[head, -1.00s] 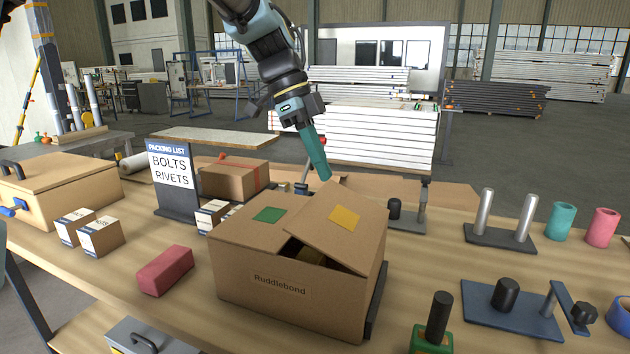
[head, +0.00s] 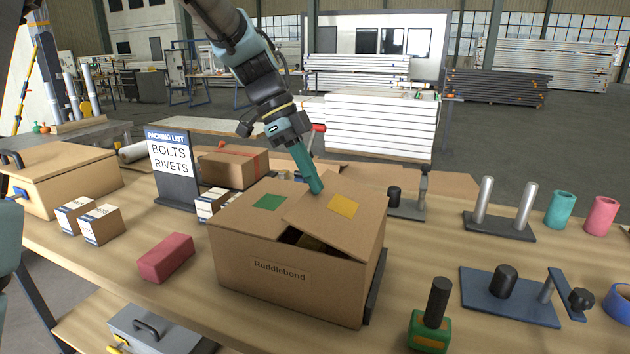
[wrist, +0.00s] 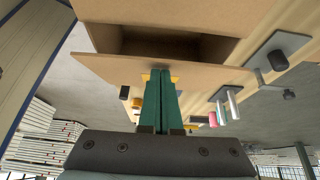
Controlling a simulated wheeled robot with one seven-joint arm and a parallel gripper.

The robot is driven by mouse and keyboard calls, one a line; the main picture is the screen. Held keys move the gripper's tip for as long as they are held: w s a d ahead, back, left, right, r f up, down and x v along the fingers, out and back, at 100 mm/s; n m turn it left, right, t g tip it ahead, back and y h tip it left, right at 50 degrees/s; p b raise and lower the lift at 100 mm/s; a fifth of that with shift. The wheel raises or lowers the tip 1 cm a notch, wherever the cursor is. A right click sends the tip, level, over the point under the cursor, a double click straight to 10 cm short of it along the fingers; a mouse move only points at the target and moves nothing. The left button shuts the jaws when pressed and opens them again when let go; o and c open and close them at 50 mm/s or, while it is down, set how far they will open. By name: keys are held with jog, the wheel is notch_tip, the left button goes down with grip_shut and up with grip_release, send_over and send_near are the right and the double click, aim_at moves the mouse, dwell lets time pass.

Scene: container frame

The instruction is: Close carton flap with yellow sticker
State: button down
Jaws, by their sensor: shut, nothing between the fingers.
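The carton (head: 262,276) stands on the workbench, labelled "Ruddlebond". Its flap with the yellow sticker (head: 343,206) is on the right side, tilted up a little, with a dark gap under its front edge. The flap with the green sticker (head: 270,202) lies nearly flat on the left. My gripper (head: 316,188) is shut and empty, its teal fingertips at the upper left part of the yellow-stickered flap. I cannot tell for sure whether they touch it. In the wrist view, my shut fingers (wrist: 161,75) point at the flap (wrist: 110,70), with the carton's opening beyond.
A packing-list sign (head: 172,165) and a red-strapped box (head: 233,163) stand behind left. A red block (head: 166,258) and small cartons (head: 101,225) lie left. A green-based stamp (head: 431,325), a blue fixture (head: 510,297) and a post stand (head: 500,228) are right.

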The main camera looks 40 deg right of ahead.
aim_at(305, 195)
jog(key=shift+g+h, duration=0.7)
jog(key=shift+g, duration=0.2)
jog(key=f+b, duration=0.1)
jog(key=w+f+b, duration=0.1)
jog(key=b, duration=0.1)
jog(key=f+b, duration=0.2)
jog(key=shift+w+a, duration=0.15)
jog(key=shift+a, duration=0.2)
jog(key=shift+w+a+f+g+h+b, duration=0.1)
jog(key=shift+f+g+h+b, duration=0.3)
jog(key=shift+b, duration=0.45)
jog(key=shift+r, duration=0.35)
